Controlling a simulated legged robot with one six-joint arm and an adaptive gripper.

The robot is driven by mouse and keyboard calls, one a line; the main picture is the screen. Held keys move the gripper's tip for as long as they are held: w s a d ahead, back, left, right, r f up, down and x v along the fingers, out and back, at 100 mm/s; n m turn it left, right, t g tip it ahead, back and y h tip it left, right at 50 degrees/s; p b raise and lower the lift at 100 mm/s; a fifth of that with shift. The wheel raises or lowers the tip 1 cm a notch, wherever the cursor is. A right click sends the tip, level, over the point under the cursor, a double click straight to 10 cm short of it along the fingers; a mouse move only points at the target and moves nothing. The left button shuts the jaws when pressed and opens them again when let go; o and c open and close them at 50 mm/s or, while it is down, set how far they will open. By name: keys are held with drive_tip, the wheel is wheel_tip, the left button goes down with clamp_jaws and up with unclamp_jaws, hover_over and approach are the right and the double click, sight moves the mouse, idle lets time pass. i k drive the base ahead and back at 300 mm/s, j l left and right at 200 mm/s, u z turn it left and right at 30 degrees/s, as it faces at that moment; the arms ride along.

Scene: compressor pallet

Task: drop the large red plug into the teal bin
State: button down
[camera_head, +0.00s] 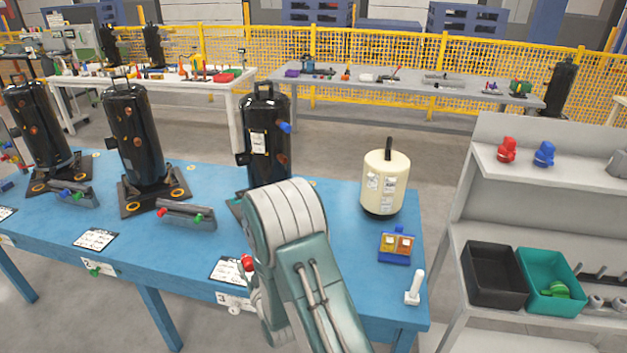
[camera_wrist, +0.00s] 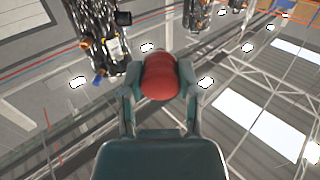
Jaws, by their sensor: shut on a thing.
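My gripper (camera_wrist: 160,92) is shut on the large red plug (camera_wrist: 160,76), whose rounded red body sits between the two fingers in the wrist view. In the head view my arm hides most of the gripper; a small red part (camera_head: 247,262) shows at the arm's left side, probably the same plug. The teal bin (camera_head: 541,262) stands on the lower shelf at the right, well apart from my gripper. A green object (camera_head: 555,290) lies in it.
A black bin (camera_head: 490,262) adjoins the teal bin on its left. A red plug (camera_head: 506,152) and a blue one (camera_head: 544,154) stand on the upper shelf. Black compressors (camera_head: 133,135) and a cream tank (camera_head: 385,180) stand on the blue table (camera_head: 330,200). Floor shows between table and shelf.

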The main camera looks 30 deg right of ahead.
sight(536, 280)
drive_tip(key=k+l+z, duration=0.15)
drive_tip(key=k+l, duration=0.2)
drive_tip(key=k+l+z, duration=0.35)
drive_tip(key=k+l, duration=0.2)
drive_tip(key=l, duration=0.3)
